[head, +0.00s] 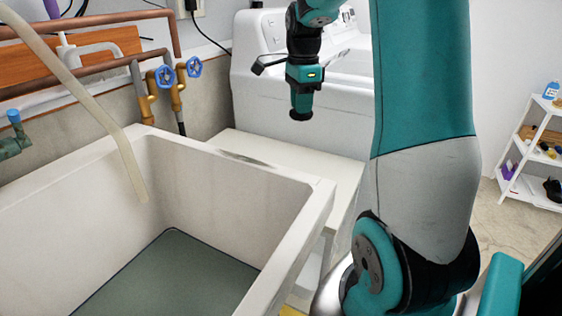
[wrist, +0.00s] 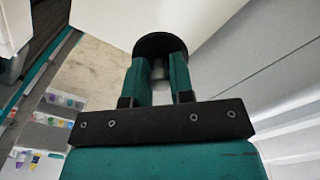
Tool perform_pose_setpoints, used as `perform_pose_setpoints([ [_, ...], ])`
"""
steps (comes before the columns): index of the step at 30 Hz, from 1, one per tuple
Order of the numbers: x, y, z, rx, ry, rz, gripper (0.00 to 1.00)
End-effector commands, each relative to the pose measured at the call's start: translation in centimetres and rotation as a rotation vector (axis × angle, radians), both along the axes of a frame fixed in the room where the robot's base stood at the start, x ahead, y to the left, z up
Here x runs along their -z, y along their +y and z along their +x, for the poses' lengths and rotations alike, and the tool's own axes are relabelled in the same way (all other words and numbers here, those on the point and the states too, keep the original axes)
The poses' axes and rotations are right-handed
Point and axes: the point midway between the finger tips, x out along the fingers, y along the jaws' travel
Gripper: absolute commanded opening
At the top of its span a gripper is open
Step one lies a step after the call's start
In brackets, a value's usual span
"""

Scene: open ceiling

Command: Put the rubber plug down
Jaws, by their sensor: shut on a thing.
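My gripper (head: 302,98) hangs pointing down in the head view, in front of the white washing machine. It is shut on the rubber plug (head: 300,115), a small black round piece below the fingertips. In the wrist view the two teal fingers of my gripper (wrist: 163,72) close on the plug's stem, and the plug's black disc (wrist: 158,43) shows beyond them. The plug appears held in the air above a white bench top (head: 305,160). This pale top also shows behind the plug in the wrist view (wrist: 112,22). The exact gap is hard to tell.
A deep utility sink (head: 215,165) with grey-green liquid or floor stands at the left. A pale hose (head: 95,105) hangs into it. Copper pipes with blue valves (head: 178,73) run behind. The washing machine (head: 270,90) stands behind the bench. A white shelf (head: 525,150) is far right.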

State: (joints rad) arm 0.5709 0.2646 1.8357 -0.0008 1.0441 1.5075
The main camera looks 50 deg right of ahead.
Motion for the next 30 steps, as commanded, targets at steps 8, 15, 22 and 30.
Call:
perform_pose_setpoints([
  [8,8.4,0.1,-0.1,-0.001,0.005,0.003,0.0],
  [15,12.3,0.0,0.0,-0.001,0.003,0.001,0.0],
  [22,14.3,0.0,0.0,-0.001,0.003,0.001,0.0],
  [30,16.9,0.0,0.0,-0.001,-0.001,0.0,0.0],
])
